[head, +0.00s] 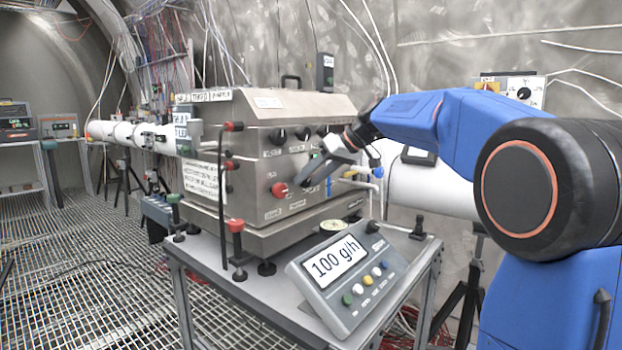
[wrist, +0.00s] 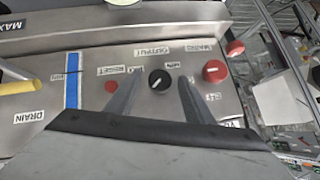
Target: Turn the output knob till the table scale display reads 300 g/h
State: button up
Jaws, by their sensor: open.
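The table scale (head: 350,280) stands on the cart's front edge, and its display (head: 333,262) reads 100 g/h. The output knob (wrist: 159,80) is a round black dial with a light pointer mark, beside the label OUTPUT in the wrist view. My gripper (wrist: 158,88) is open, with one finger on each side of the knob. Gaps show between the fingers and the knob; I cannot tell how deep the tips reach. In the head view my gripper (head: 304,180) is at the front panel of the steel machine (head: 265,125) and hides the output knob.
A red knob (wrist: 214,71) is close beside the right finger, and a red button (wrist: 111,87) beside the left finger. A blue strip (wrist: 72,80) and a yellow handle (wrist: 20,87) are farther left. Red-topped posts (head: 236,227) stand at the cart's front left.

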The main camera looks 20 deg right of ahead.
jog(key=c, duration=1)
jog(key=shift+c, duration=0.2)
jog(key=y, duration=0.1)
jog(key=m+g+y, duration=0.1)
jog(key=shift+w+d+f+m+y, duration=0.15)
jog(key=shift+w+d+m+y, duration=0.05)
jog(key=shift+d+m+y, duration=0.1)
jog(key=shift+d+f+m+g+y, duration=0.15)
jog(key=shift+m+g+y, duration=0.55)
jog(key=shift+m+y, duration=0.5)
jog(key=shift+y, duration=0.3)
jog(key=o, duration=1)
jog(key=shift+o, duration=0.2)
